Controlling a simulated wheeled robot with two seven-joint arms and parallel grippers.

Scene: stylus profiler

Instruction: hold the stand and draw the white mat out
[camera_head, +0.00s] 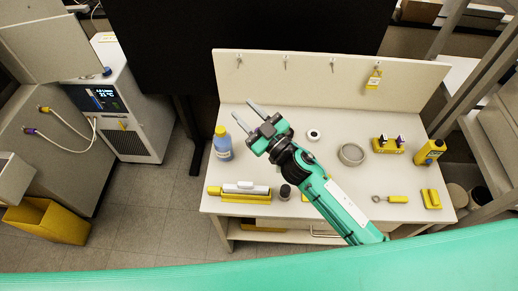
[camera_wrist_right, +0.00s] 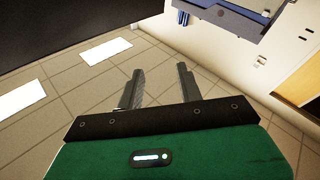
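My right gripper (camera_head: 241,107) is over the back left part of the white table, its two fingers spread apart with nothing between them. In the right wrist view the open fingers (camera_wrist_right: 159,70) point over bare floor. A yellow stand-like holder (camera_head: 240,197) lies at the table's front left, with a white and grey piece (camera_head: 245,187) on top. A yellow stand (camera_head: 387,147) with two small dark-topped items is at the right. I cannot tell which of these is the task's stand. No white mat can be made out. My left gripper is not in view.
A blue bottle (camera_head: 222,147) with a yellow cap stands left of my right gripper. A dark jar (camera_head: 285,191), a grey ring (camera_head: 351,154), a white roll (camera_head: 314,135) and a yellow bottle (camera_head: 429,151) are on the table (camera_head: 330,116). A back panel (camera_head: 320,78) closes the far side.

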